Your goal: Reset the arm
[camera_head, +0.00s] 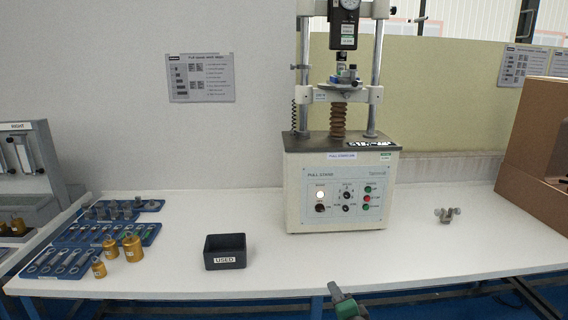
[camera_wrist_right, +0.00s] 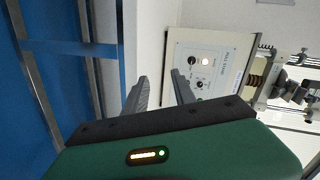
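My right gripper (camera_head: 335,288) shows at the bottom edge of the head view, low in front of the white table's front edge. In the right wrist view its two grey fingers (camera_wrist_right: 160,85) stand apart with nothing between them, so it is open and empty. The pull tester (camera_head: 343,180), a cream machine with a control panel and two columns, stands on the table beyond it. The tester also shows tilted on its side in the right wrist view (camera_wrist_right: 205,65). My left gripper is not in view.
The white table (camera_head: 420,250) has free room at its front middle. A black box marked USED (camera_head: 225,252) stands left of the tester. Blue trays (camera_head: 150,237) with metal parts and brass weights (camera_head: 133,249) are at left. A small metal part (camera_head: 446,215) lies right, near a brown box (camera_head: 535,150).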

